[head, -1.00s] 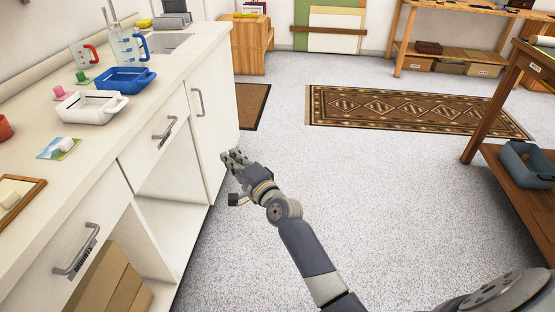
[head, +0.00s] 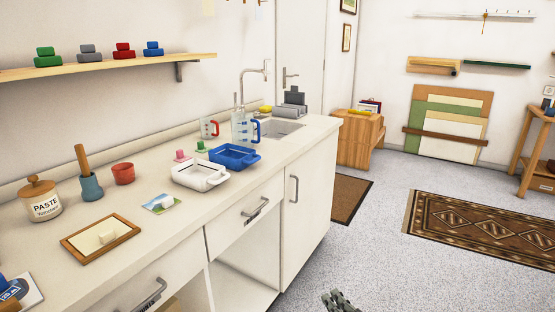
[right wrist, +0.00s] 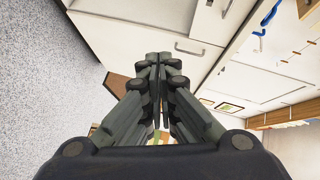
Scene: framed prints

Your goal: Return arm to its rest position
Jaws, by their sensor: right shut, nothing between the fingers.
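My right gripper (head: 340,300) shows only at its tip, at the bottom edge of the head view, over the floor in front of the cabinet. In the right wrist view its fingers (right wrist: 158,62) are together with nothing between them. The rest of my right arm is below the head view. My left gripper is in neither view.
The counter (head: 190,225) with its drawers and open shelf space stands at the left. It bears a white tray (head: 199,177), a blue tray (head: 235,156), a paste jar (head: 43,200) and a wooden frame (head: 75,246). The floor (head: 385,270) to the right is clear.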

